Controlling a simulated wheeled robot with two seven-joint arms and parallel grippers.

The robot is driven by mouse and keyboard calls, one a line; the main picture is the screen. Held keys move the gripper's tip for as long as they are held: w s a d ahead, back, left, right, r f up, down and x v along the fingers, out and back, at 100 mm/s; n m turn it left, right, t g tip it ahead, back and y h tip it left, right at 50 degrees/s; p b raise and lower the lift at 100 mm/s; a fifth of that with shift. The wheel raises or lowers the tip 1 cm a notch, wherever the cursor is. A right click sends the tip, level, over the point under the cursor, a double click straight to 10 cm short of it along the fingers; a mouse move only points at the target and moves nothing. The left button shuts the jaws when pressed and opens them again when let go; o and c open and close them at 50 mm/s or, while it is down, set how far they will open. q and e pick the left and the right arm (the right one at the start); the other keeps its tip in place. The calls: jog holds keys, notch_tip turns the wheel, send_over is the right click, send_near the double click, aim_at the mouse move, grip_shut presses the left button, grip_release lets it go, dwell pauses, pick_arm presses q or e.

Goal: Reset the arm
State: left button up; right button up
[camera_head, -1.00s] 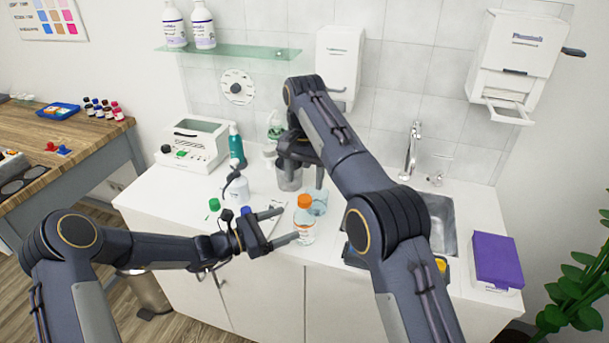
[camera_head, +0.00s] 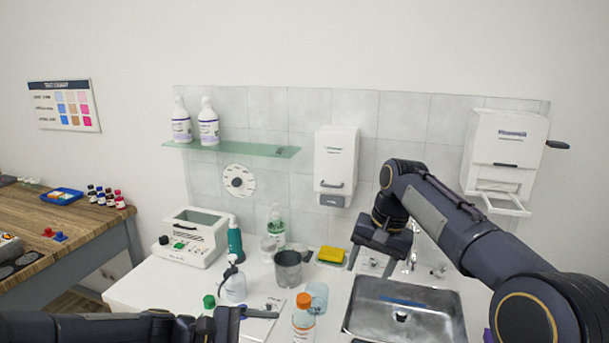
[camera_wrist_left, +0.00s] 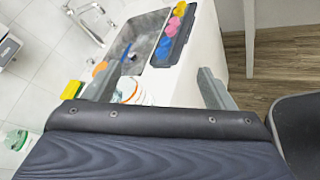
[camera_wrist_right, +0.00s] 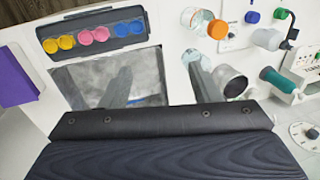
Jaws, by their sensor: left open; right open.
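My right gripper (camera_head: 370,262) is open and empty, above the counter by the back left of the sink (camera_head: 347,322). Its two fingers show apart in the right wrist view (camera_wrist_right: 160,88), over the sink's edge. My left gripper (camera_head: 235,322) is low in the head view, partly cut off, beside the orange-capped bottle (camera_head: 303,322).
A metal cup (camera_head: 288,270), a glass beaker (camera_head: 318,292), a yellow sponge (camera_head: 331,254) and a spray bottle (camera_head: 234,286) crowd the counter's middle. The faucet (camera_head: 411,250) stands behind the sink. A glass shelf (camera_head: 240,149) and dispenser (camera_head: 335,160) hang on the wall.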

jog(key=s+d+r+n+t+y, duration=0.1)
jog(key=s+d, duration=0.3)
jog(key=s, duration=0.4)
jog(key=s+d+t+y, duration=0.1)
jog(key=s+d, duration=0.4)
jog(key=s, duration=0.3)
pick_arm(q)
jog(key=s+a+r+m+t+y, duration=0.1)
jog(key=s+a+m+y, duration=0.4)
jog(key=s, duration=0.7)
jog(key=s+a+r+m+t+y, duration=0.1)
jog(key=s+a+m+y, duration=0.4)
jog(key=s, duration=0.7)
jog(key=a+m, duration=0.2)
jog(key=shift+s+a+r, duration=0.15)
jog(key=shift+s+a, duration=0.05)
jog(key=shift+a, duration=0.15)
pick_arm(e)
jog(key=s+a+f+t, duration=0.1)
jog(key=s+f, duration=0.4)
jog(key=s, duration=0.3)
jog(key=s+a+f+n+t, duration=0.1)
jog(key=s+f, duration=0.4)
jog(key=s, duration=0.4)
jog(key=shift+t, duration=0.4)
